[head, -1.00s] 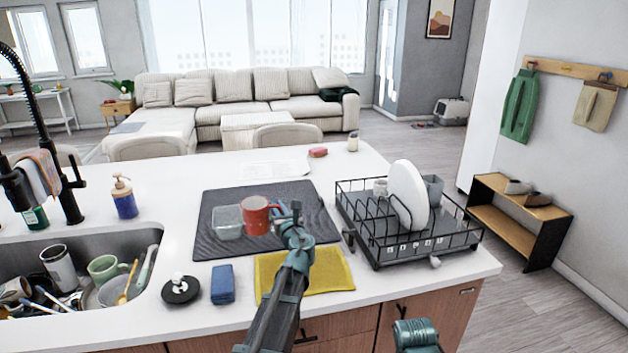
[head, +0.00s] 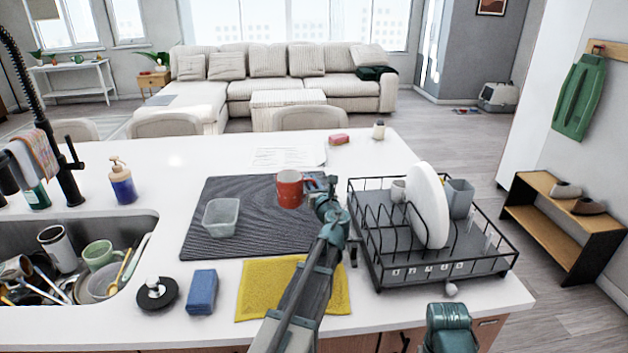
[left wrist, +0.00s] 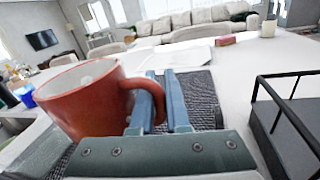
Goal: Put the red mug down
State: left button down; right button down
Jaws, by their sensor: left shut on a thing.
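The red mug (head: 289,192) shows over the right back part of the dark ribbed drying mat (head: 205,245). My left gripper (head: 318,184) is shut on its handle, from the mug's right side. In the left wrist view the mug (left wrist: 85,103) is close up, its handle between the two blue fingers (left wrist: 158,105). The mug is about upright and looks empty inside. I cannot tell whether its base touches the mat.
A clear container (head: 221,217) stands on the mat, left of the mug. A black dish rack (head: 440,268) with a white plate (head: 428,207) is on the right. A yellow cloth (head: 262,288) lies in front, beside a blue sponge (head: 202,292). The sink (head: 135,228) is left.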

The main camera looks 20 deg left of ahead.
pick_arm(q)
jog(key=shift+f+b, duration=3.35)
jog(key=shift+f, duration=0.05)
jog(key=shift+f+b, duration=0.55)
jog(key=c, duration=0.8)
grip_release()
jog(key=shift+s+d, duration=0.1)
jog(key=v, duration=0.7)
jog(key=shift+d, duration=0.1)
